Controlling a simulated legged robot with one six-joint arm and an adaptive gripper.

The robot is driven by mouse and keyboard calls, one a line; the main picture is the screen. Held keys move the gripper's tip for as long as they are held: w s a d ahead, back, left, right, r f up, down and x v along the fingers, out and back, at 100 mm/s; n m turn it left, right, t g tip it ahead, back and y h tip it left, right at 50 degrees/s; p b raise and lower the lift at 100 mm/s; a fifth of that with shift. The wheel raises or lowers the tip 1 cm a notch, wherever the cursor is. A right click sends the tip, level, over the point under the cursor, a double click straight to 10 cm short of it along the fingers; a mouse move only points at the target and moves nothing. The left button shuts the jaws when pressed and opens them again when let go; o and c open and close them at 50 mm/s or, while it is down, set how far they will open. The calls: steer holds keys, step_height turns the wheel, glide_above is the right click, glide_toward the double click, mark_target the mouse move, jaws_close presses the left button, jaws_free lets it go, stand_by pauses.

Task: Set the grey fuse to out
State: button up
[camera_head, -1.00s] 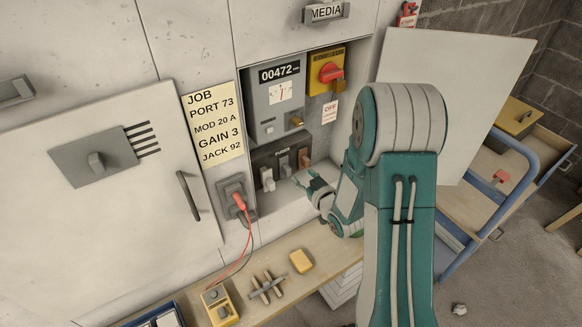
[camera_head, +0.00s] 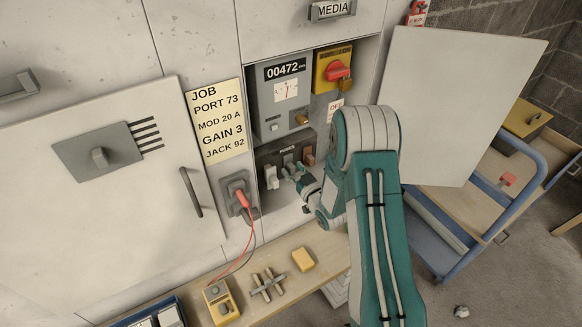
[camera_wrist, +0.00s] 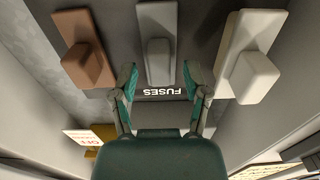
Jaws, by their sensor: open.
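The grey fuse (camera_wrist: 159,55) is the middle one of three on a dark panel in the wrist view. It is a grey block with a raised grip. In the head view the grey fuse (camera_head: 288,159) shows just above my gripper, partly covered. My gripper (camera_wrist: 160,78) is open and empty. Its two fingers stand to either side of the grey fuse's lower end in the wrist view, and I cannot tell whether they touch it. In the head view my gripper (camera_head: 291,175) is at the front of the fuse recess.
A brown fuse (camera_wrist: 84,52) and a white fuse (camera_wrist: 252,62) flank the grey one closely. Recess walls are near on both sides. Above, in the head view, are a meter (camera_head: 283,95) and a red rotary switch (camera_head: 336,70). An open door (camera_head: 455,105) stands right.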

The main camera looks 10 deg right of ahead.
steer(key=shift+x, duration=0.8)
jaws_close()
steer(key=shift+v, duration=1.25)
jaws_free()
